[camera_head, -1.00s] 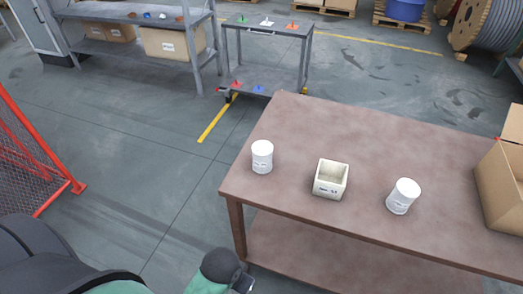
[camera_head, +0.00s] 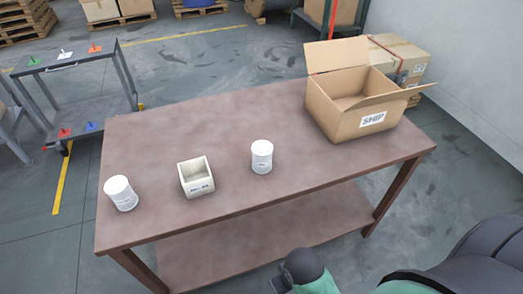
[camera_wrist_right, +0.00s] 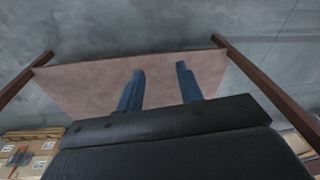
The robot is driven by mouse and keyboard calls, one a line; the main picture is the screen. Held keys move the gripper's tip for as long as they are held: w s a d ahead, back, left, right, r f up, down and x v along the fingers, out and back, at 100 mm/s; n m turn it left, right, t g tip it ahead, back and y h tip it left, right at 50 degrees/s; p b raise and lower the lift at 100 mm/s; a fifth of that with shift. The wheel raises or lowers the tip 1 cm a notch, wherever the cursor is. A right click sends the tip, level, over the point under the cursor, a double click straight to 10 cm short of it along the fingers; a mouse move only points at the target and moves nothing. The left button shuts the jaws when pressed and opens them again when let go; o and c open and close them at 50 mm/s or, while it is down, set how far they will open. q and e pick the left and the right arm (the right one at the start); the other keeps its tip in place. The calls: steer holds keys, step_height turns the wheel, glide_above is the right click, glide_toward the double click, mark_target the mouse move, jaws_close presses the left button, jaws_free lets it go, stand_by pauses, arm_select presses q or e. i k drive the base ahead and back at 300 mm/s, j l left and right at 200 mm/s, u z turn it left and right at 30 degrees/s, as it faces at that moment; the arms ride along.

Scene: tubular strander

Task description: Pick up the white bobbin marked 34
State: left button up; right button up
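Two white cylindrical bobbins stand on the brown table (camera_head: 225,125) in the head view: a left bobbin (camera_head: 121,193) and a right bobbin (camera_head: 262,157). Each carries small dark print, too small for me to read, so I cannot tell which is marked 34. A cream square open-topped bin (camera_head: 196,178) with a dark label stands between them. My right gripper (camera_wrist_right: 160,69) shows in the right wrist view with two blue fingers apart and nothing between them. No bobbin shows in that view. My left gripper is not in view.
An open cardboard box (camera_head: 352,100) labelled SHIP stands at the table's right end. A cart (camera_head: 75,95) with small coloured pieces stands beyond the left end. Closed cartons (camera_head: 400,58) are behind the box. The table's middle back is clear.

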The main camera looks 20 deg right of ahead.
mark_target(263, 150)
steer(key=j+z, duration=0.15)
steer(key=z, duration=0.65)
